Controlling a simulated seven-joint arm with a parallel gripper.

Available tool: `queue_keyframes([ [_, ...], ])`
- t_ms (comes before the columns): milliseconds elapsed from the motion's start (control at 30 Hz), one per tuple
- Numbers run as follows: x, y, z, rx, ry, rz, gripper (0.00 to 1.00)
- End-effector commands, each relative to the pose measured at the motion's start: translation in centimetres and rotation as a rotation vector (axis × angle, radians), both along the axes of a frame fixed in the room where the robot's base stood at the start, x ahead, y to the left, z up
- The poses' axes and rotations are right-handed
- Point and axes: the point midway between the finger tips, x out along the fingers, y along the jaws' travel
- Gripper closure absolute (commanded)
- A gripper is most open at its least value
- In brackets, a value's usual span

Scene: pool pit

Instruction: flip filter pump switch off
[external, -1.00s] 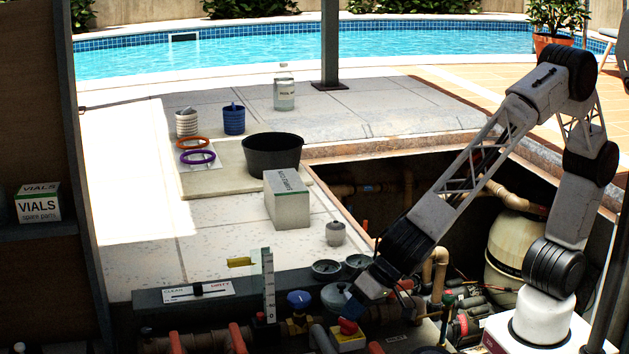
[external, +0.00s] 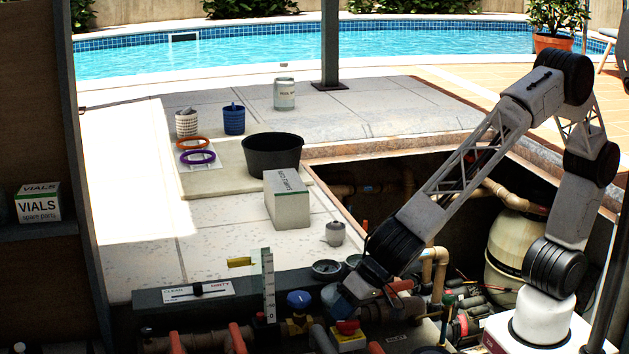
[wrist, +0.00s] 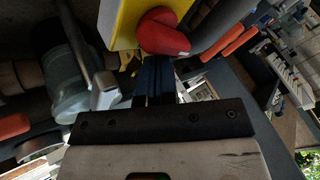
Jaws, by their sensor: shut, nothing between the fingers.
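A red knob (external: 347,327) sits on a yellow box (external: 349,343) among the pit equipment at the bottom middle. It looks like a switch, but no label is readable. In the wrist view the red knob (wrist: 163,32) and the yellow box (wrist: 122,18) are at the top middle. My gripper (external: 343,311) is shut and empty, just above the knob. In the wrist view my gripper's dark blue fingers (wrist: 155,68) end right beside the knob's lower edge. I cannot tell whether they touch it. Part of the knob is hidden behind the fingertips in the external view.
A blue knob (external: 299,299) stands left of my gripper. Orange handles (external: 238,338) line the front left. A gauge (external: 326,268) sits on the ledge behind. Pipes and a pale tank (external: 517,250) fill the pit at right. The air above the deck is clear.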

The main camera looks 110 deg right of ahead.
Motion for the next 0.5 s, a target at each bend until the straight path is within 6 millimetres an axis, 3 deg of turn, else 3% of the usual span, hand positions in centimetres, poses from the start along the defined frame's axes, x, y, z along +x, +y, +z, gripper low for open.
queue_keyframes([
  [500, -0.16, 0.69, 0.01, -0.001, 0.0, 0.001, 1.0],
])
